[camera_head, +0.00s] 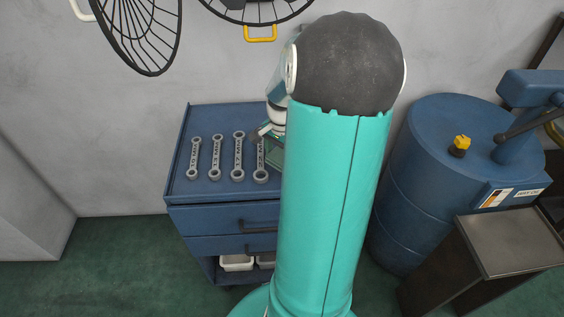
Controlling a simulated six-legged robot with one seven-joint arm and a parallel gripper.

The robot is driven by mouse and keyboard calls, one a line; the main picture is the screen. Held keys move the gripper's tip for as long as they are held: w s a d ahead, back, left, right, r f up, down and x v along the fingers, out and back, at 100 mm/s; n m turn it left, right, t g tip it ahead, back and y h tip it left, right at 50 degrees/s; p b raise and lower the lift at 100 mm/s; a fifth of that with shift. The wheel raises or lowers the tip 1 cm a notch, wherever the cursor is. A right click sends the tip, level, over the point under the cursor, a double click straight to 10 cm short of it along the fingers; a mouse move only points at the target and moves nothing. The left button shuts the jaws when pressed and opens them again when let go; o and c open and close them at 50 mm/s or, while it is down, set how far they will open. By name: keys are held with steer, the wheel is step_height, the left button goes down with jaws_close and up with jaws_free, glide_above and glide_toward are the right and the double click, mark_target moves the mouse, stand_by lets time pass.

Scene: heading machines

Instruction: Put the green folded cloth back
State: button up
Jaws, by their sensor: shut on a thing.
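The green folded cloth (273,158) shows as a small dark green patch over the right part of the blue tool cart's top, mostly hidden by my teal arm. My gripper (265,133) is just above and beside the patch, at the right end of the row of wrenches, and is shut on the cloth. The fingers are small and partly hidden by my arm. I cannot tell whether the cloth touches the cart top.
Several grey wrenches (216,157) lie in a row on the blue tool cart (205,119). A blue drum (422,125) with a yellow cap (460,144) and a metal stand (510,243) are at right. Wheel-like fans (140,30) hang on the wall.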

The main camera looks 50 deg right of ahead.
steer(key=shift+d+f, duration=0.15)
steer(key=shift+f, duration=0.15)
step_height(320, 180, down, 3)
steer(key=shift+d+f, duration=0.1)
steer(key=shift+d, duration=0.05)
steer(key=shift+w, duration=0.1)
